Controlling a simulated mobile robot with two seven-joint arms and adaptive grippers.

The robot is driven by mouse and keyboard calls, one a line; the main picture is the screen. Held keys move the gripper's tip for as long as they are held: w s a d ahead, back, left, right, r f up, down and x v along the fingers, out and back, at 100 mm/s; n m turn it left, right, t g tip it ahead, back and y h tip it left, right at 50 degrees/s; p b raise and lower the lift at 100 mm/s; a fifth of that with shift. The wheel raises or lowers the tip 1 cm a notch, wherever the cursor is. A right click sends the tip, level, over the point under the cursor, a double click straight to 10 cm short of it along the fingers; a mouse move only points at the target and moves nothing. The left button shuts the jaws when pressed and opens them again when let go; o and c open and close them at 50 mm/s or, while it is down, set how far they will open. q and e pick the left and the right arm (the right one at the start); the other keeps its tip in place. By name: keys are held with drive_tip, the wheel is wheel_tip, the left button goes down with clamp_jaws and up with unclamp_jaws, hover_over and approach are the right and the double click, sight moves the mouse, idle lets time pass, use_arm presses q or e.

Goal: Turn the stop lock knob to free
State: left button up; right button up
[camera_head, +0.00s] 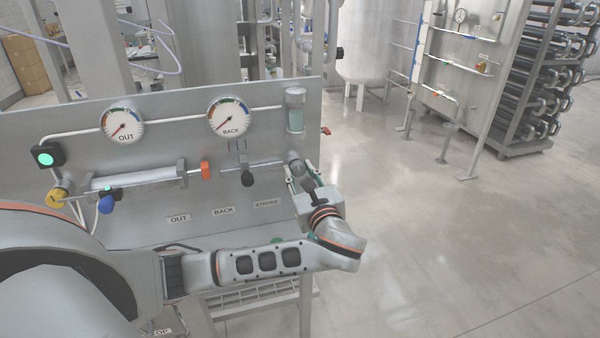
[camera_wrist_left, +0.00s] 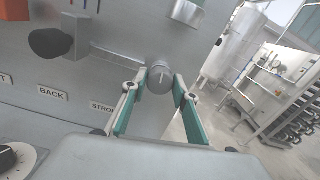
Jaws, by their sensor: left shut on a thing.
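A grey round knob (camera_wrist_left: 159,80) with a pale line on its face is on the panel, right of and above the STROKE label; it also shows in the head view (camera_head: 294,157). I read no stop lock or free marking on it. My left gripper (camera_wrist_left: 160,88) has its fingertips on either side of the knob and is shut on it; in the head view the left gripper (camera_head: 300,172) is at the panel's right end. The line on the knob stands near upright in the wrist view. My right gripper is not in view.
The metal panel (camera_head: 60,120) carries OUT (camera_head: 122,124) and BACK (camera_head: 229,118) gauges, a black knob (camera_head: 248,179), an orange block (camera_head: 205,170), a blue knob (camera_head: 106,205), a yellow knob (camera_head: 58,197) and a lit green lamp (camera_head: 46,158). Open floor (camera_head: 430,230) lies to the right.

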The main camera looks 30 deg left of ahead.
use_arm(q)
drive_tip(key=n, duration=0.3)
drive_tip(key=shift+f+n, duration=0.1)
drive_tip(key=shift+n, duration=0.2)
drive_tip(key=n, duration=0.3)
drive_tip(key=shift+n, duration=0.3)
drive_tip(key=n+b, duration=0.1)
drive_tip(key=n, duration=0.1)
drive_tip(key=shift+f+n, duration=0.1)
drive_tip(key=shift+n, duration=0.3)
drive_tip(key=shift+n+b, duration=0.55)
drive_tip(key=shift+n, duration=0.35)
drive_tip(key=shift+n+b, duration=0.6)
drive_tip(key=shift+n, duration=0.5)
drive_tip(key=shift+n+b, duration=0.6)
drive_tip(key=shift+n, duration=0.6)
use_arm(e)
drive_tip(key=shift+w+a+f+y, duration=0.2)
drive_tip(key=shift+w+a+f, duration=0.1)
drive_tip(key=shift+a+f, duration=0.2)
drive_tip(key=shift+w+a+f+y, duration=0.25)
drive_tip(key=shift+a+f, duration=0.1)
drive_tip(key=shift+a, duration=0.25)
use_arm(q)
drive_tip(key=o, duration=1.1)
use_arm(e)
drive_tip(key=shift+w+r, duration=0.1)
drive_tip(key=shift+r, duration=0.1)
